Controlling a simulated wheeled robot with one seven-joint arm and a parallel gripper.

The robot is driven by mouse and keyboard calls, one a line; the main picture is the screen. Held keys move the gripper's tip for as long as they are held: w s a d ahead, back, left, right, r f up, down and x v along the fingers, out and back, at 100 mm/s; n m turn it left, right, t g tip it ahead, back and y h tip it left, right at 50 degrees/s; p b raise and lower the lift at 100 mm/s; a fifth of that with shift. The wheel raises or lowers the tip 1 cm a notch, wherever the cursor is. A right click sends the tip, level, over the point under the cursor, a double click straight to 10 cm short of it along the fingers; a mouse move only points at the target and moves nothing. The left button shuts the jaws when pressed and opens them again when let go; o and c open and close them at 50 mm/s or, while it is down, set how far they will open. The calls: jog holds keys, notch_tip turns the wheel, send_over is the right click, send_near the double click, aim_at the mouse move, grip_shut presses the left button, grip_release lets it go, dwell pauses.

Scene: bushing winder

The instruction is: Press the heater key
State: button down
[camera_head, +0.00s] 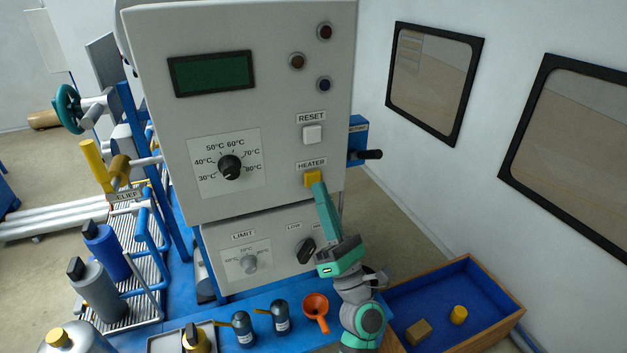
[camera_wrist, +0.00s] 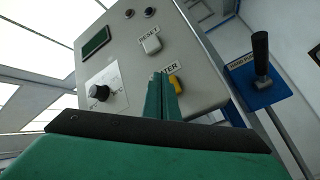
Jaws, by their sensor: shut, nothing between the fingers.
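The heater key is a yellow square key (camera_head: 313,178) under the HEATER label on the grey control panel (camera_head: 270,110). It also shows in the wrist view as a yellow key (camera_wrist: 176,84), partly hidden behind my fingers. My gripper (camera_head: 318,188) is green and shut, with nothing between its fingers. Its tips are at the lower right edge of the key in the head view. In the wrist view my gripper (camera_wrist: 163,76) overlaps the left side of the key and part of the label. I cannot tell whether the tips touch the key.
The white RESET key (camera_head: 313,134) sits above the heater key. A temperature knob (camera_head: 230,167) is to the left, and a black knob (camera_head: 306,251) is on the lower panel. A hand pump lever (camera_head: 369,155) sticks out at right. Bottles and an orange funnel (camera_head: 315,307) stand below.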

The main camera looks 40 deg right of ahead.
jog(key=shift+w, duration=0.15)
jog(key=shift+w+d, duration=0.1)
jog(key=shift+w, duration=0.15)
jog(key=shift+w+d, duration=0.1)
jog(key=shift+w, duration=0.35)
dwell(0.7)
jog(key=shift+s, duration=0.2)
jog(key=shift+s+a, duration=0.2)
jog(key=shift+s, duration=0.45)
jog(key=shift+s, duration=0.1)
jog(key=shift+s+a, duration=0.2)
jog(key=shift+s, duration=0.6)
jog(key=shift+s+a, duration=0.2)
jog(key=shift+s, duration=0.55)
jog(key=shift+s+a, duration=0.2)
jog(key=shift+s, duration=0.6)
